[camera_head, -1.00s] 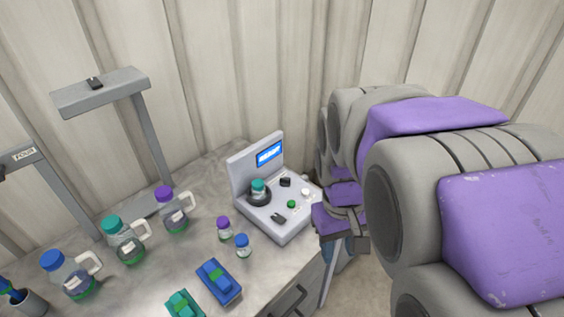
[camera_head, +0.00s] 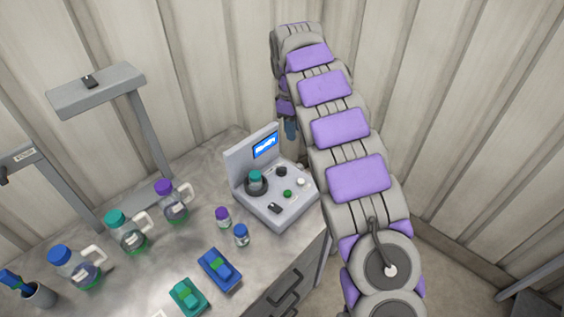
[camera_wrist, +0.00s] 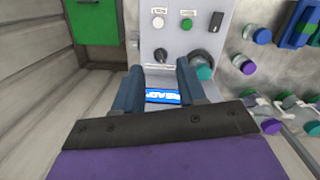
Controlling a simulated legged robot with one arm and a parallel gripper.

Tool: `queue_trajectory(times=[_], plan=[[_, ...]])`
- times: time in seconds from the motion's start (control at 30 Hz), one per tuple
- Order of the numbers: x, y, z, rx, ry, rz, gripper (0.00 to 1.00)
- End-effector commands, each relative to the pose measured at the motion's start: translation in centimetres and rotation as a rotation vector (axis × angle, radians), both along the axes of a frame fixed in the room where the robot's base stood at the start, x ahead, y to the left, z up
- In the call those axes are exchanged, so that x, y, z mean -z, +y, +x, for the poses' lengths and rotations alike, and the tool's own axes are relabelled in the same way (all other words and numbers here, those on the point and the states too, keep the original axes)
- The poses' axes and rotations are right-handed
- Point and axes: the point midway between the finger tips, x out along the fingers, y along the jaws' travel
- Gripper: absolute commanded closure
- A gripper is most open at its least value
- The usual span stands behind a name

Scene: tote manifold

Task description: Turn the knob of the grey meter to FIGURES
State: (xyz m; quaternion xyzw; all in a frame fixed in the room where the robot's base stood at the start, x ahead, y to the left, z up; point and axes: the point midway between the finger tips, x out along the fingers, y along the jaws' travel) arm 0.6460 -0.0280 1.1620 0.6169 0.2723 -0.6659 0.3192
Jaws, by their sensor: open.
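The grey meter (camera_head: 290,214) stands on the bench's right end with a lit blue screen (camera_head: 265,146) on its upright back. Its black round knob (camera_head: 281,171) sits in front of the screen; the wrist view shows the knob (camera_wrist: 160,56) just beyond my fingertips. The knob's setting and label are too small to read. My gripper (camera_wrist: 159,68) is open and empty, its two blue fingers framing the screen in the wrist view. In the head view my gripper (camera_head: 289,122) hangs behind and above the meter, partly hidden by my arm.
A teal-capped bottle (camera_head: 256,182) sits in the meter's dark round holder beside the knob. White (camera_head: 302,181) and green (camera_head: 288,194) buttons and a black switch (camera_head: 274,207) are near the front. Small vials (camera_head: 241,235) and handled bottles (camera_head: 173,202) stand left. Walls close in behind.

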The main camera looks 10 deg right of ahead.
Motion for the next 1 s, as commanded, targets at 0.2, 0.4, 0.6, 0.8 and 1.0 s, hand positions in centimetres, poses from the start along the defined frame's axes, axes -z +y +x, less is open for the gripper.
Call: queue_trajectory(times=[0.2,0.4,0.6,0.8,1.0], plan=[[2.2,1.6,3.9,-0.182,-0.009,0.058,0.6],[3.1,2.5,5.2,-0.271,-0.018,0.091,0.6],[4.1,2.7,5.4,-0.289,-0.021,0.097,0.6],[7.1,2.6,5.3,-0.287,-0.017,0.096,0.6],[11.1,2.7,5.3,-0.289,-0.018,0.097,0.6]])
